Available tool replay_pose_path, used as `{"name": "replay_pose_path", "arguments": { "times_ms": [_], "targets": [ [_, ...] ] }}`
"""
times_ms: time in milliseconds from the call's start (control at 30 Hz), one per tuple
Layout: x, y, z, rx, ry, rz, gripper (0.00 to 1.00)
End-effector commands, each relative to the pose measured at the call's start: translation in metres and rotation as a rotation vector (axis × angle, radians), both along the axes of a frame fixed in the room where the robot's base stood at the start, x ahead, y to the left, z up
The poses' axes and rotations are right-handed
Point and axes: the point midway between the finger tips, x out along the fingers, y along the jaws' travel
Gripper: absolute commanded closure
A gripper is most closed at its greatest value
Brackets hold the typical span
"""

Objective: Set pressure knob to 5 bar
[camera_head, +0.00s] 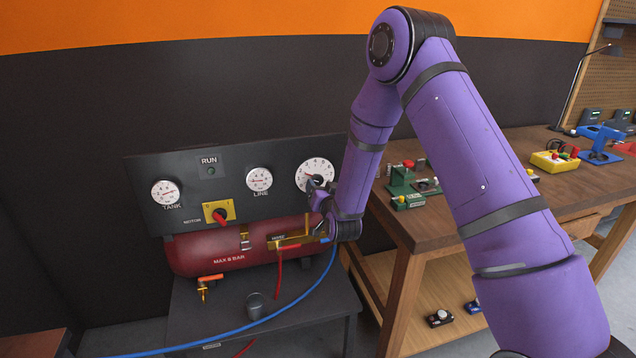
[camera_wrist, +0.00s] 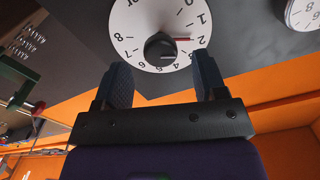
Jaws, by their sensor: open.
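The pressure dial (camera_head: 311,170) is a round white face at the right end of the dark panel, partly hidden by my gripper in the head view. The wrist view shows the dial face (camera_wrist: 125,20) with its numbers turned and the black knob (camera_wrist: 158,47) at its centre. A red pointer by the knob points right, near the 2. My gripper (camera_head: 320,190) is in front of the dial. In the wrist view my open gripper (camera_wrist: 160,62) has one finger on each side below the knob; whether they touch it I cannot tell.
The panel also carries the TANK gauge (camera_head: 165,193), LINE gauge (camera_head: 259,179) and a red-handled motor switch (camera_head: 219,212). Below are the red tank (camera_head: 205,255), brass fittings and a blue hose (camera_head: 290,308). A wooden workbench (camera_head: 470,210) with tools stands at right.

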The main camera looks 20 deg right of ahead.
Motion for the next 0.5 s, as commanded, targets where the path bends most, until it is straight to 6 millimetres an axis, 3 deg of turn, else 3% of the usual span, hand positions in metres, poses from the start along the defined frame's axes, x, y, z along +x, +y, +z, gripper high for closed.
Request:
{"name": "replay_pose_path", "arguments": {
  "times_ms": [200,500],
  "targets": [
    [0.029,0.0,0.0,0.0,-0.001,0.0,0.35],
    [0.039,0.0,0.0,0.0,0.0,0.0,0.35]
  ]
}}
